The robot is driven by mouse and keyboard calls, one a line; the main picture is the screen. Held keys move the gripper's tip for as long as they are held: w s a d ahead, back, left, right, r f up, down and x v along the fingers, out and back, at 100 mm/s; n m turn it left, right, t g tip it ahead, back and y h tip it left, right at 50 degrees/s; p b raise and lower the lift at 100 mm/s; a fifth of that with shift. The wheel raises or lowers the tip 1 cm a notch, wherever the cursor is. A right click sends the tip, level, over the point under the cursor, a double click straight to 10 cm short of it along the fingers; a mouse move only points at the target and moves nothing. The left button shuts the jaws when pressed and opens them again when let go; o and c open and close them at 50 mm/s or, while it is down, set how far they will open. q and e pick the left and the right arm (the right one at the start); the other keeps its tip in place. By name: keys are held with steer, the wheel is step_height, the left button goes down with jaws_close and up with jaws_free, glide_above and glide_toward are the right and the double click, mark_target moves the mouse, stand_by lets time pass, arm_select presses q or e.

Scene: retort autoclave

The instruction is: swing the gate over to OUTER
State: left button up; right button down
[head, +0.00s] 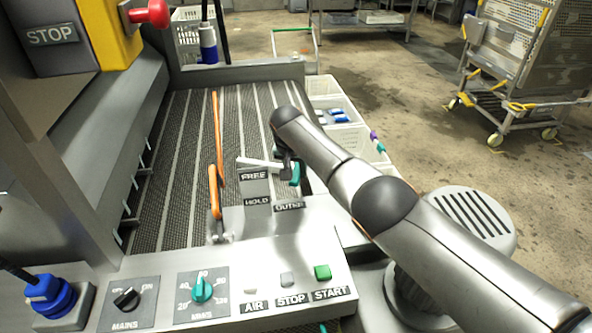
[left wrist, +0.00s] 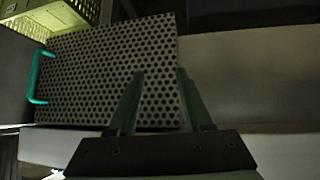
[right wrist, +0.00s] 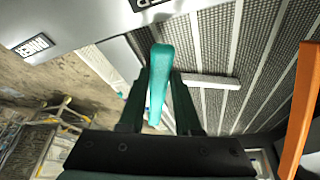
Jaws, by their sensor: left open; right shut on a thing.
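The gate shows in the head view as a pale bar (head: 257,163) above the conveyor bed, reaching left from a teal grip (head: 296,173). My right gripper (head: 287,160) is shut on this teal grip, partly hidden by its own arm. In the right wrist view the teal grip (right wrist: 157,75) stands between the fingers, with the pale bar (right wrist: 210,81) going off to the right. The OUTER label (head: 289,206) is just in front of the grip. My left gripper (left wrist: 160,85) is open and empty in its wrist view, before a perforated plate (left wrist: 105,75).
An orange lever (head: 214,190) stands left of the gate, by the FREE (head: 255,176) and HOLD (head: 257,201) labels. A control panel (head: 240,270) with knobs and buttons lies in front. White crates (head: 322,88) stand right of the bed. A wheeled rack (head: 515,65) is farther right.

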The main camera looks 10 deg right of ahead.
steer(key=c, duration=0.6)
jaws_free()
steer(key=shift+s+a+r+p, duration=0.1)
steer(key=shift+r+p, duration=0.4)
steer(key=shift+p, duration=0.05)
steer(key=p+v, duration=0.2)
steer(key=v, duration=0.1)
steer(key=shift+s+r, duration=0.15)
steer(key=shift+r, duration=0.2)
steer(key=v, duration=0.7)
steer(key=shift+s+r+p, duration=0.2)
steer(key=shift+r+p, duration=0.15)
steer(key=shift+p, duration=0.1)
steer(key=shift+a, duration=0.15)
steer(key=shift+c, duration=0.3)
